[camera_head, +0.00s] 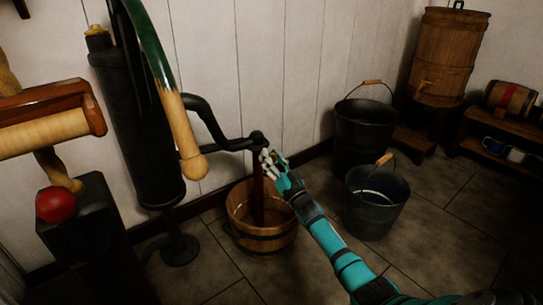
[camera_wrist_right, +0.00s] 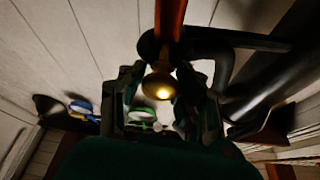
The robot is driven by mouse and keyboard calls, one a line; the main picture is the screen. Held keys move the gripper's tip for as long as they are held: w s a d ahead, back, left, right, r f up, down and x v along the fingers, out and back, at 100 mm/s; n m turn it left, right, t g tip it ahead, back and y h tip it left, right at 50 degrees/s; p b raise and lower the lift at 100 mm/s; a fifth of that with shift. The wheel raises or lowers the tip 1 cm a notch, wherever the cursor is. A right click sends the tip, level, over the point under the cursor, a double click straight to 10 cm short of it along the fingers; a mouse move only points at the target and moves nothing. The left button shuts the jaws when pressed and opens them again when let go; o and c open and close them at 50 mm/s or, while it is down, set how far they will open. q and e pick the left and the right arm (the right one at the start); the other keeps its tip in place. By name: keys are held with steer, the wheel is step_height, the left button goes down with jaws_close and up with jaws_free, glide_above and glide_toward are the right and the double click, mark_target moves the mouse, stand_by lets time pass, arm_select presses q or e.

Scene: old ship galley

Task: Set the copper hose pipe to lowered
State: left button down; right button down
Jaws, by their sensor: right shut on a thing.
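The copper hose pipe (camera_head: 258,195) is a reddish-brown tube. It hangs nearly upright from the joint at the end of the black pump spout (camera_head: 220,135), and its lower end is inside the wooden bucket (camera_head: 262,240). My right gripper (camera_head: 268,158) is at the joint, at the pipe's upper end. In the right wrist view, the pipe (camera_wrist_right: 170,18) runs from the black joint to the picture's top edge. My right gripper's fingers (camera_wrist_right: 155,105) are closed around a rounded brass piece (camera_wrist_right: 158,84) at that joint. My left gripper is not in view.
The black pump body (camera_head: 140,130) with a wooden handle (camera_head: 185,130) stands left of the pipe. A dark bucket (camera_head: 365,125) and a metal bucket (camera_head: 376,205) stand to the right. A red ball (camera_head: 55,204) is at far left. A barrel (camera_head: 447,55) stands at back right.

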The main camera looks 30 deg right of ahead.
steer(key=shift+f, duration=0.35)
steer(key=c, duration=1)
jaws_free()
steer(key=shift+o, duration=0.7)
steer(key=shift+r, duration=0.1)
steer(key=v, duration=1.2)
